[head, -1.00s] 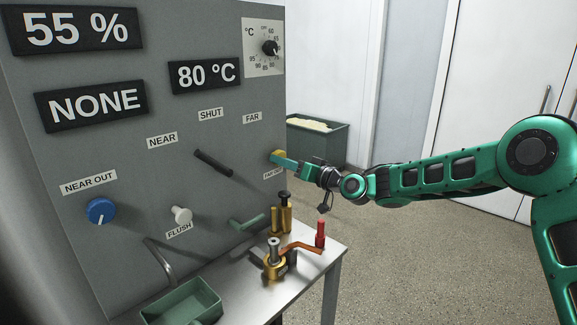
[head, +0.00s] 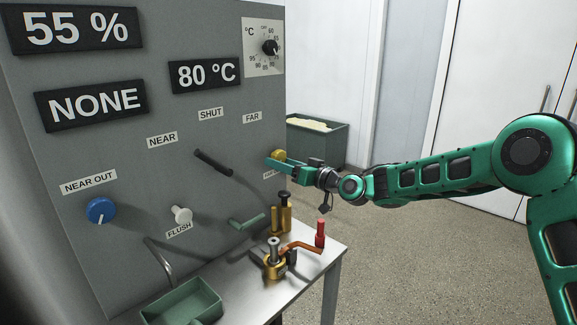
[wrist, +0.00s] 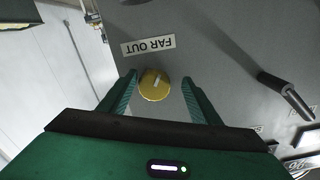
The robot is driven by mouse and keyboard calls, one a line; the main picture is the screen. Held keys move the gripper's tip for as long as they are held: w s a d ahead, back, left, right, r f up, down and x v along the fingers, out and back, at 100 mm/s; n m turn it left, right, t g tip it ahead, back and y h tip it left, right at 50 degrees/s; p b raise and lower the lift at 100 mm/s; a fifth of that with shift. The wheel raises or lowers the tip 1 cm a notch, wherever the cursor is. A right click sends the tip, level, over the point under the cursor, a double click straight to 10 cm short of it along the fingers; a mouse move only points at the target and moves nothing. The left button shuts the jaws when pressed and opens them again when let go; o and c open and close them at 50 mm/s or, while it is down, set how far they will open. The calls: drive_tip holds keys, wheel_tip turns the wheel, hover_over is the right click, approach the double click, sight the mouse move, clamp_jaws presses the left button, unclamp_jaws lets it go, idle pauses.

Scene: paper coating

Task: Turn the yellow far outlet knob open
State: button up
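The yellow far outlet knob (head: 278,155) is on the right edge of the grey panel, partly hidden by my gripper in the head view. In the wrist view the knob (wrist: 154,88) is round, with a pale pointer mark, below the upside-down FAR OUT label (wrist: 148,46). My gripper (wrist: 160,78) is open, with its green fingers on either side of the knob. The left finger is close to the knob's edge, and a gap shows on the right. I cannot tell whether a finger touches it. The gripper (head: 282,165) reaches the panel from the right in the head view.
A black lever (head: 213,162) sticks out left of the knob and also shows in the wrist view (wrist: 287,95). A bin (head: 325,140) stands behind.

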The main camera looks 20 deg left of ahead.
drive_tip(key=shift+w+d+r, duration=0.1)
drive_tip(key=shift+w+d, duration=0.1)
drive_tip(key=shift+d, duration=0.1)
drive_tip(key=shift+d, duration=0.3)
drive_tip(key=v, duration=1)
drive_tip(key=shift+s, duration=0.1)
